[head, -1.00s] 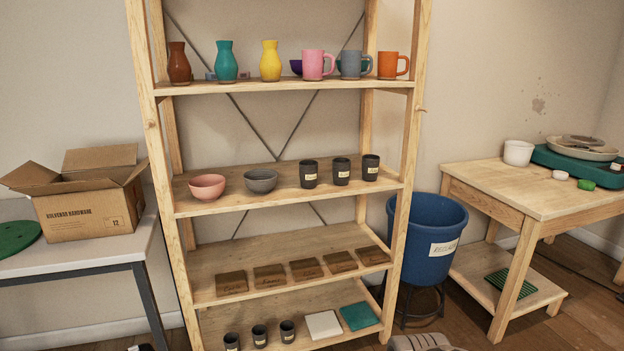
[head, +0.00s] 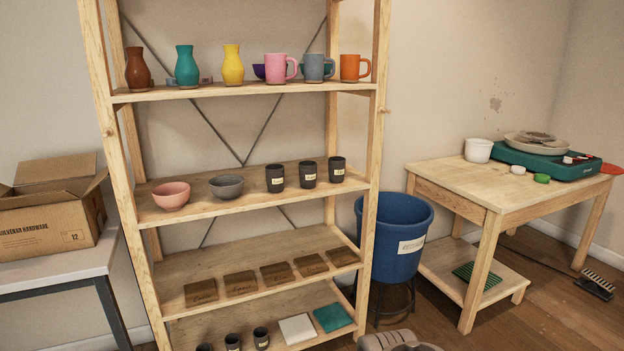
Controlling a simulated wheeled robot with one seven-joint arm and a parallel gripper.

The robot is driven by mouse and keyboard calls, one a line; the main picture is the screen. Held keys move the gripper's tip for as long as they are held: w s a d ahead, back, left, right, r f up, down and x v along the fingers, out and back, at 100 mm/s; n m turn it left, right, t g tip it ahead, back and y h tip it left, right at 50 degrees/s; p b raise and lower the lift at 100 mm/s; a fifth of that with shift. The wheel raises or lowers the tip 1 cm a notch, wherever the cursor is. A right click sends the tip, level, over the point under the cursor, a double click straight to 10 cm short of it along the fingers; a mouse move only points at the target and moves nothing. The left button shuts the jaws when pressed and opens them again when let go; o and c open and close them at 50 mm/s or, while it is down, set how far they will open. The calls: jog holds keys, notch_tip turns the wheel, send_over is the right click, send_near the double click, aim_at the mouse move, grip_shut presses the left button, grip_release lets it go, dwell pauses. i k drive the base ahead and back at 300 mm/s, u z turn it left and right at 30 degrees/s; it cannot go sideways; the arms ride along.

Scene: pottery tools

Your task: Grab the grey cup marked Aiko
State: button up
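Three dark grey cups with pale labels stand upright on the middle shelf in the head view: a left one (head: 275,178), a middle one (head: 308,174) and a right one (head: 337,169). More small dark cups stand on the bottom shelf, such as one (head: 261,338) with a pale label; the lower frame edge cuts into this group. The lettering on all labels is too small to read, so I cannot tell which cup is marked Aiko. A blue-grey mug (head: 314,67) stands on the top shelf.
The wooden rack (head: 376,145) also holds vases, bowls, mugs, wooden plaques and tiles. A cardboard box (head: 45,222) is at left. A blue bucket (head: 393,240) and a wooden table (head: 470,190) stand at right. A grey object (head: 398,341) shows at the bottom edge.

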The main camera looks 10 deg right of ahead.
aim_at(337, 165)
jog(key=u, duration=0.2)
jog(key=i, duration=1.05)
jog(key=u, duration=0.65)
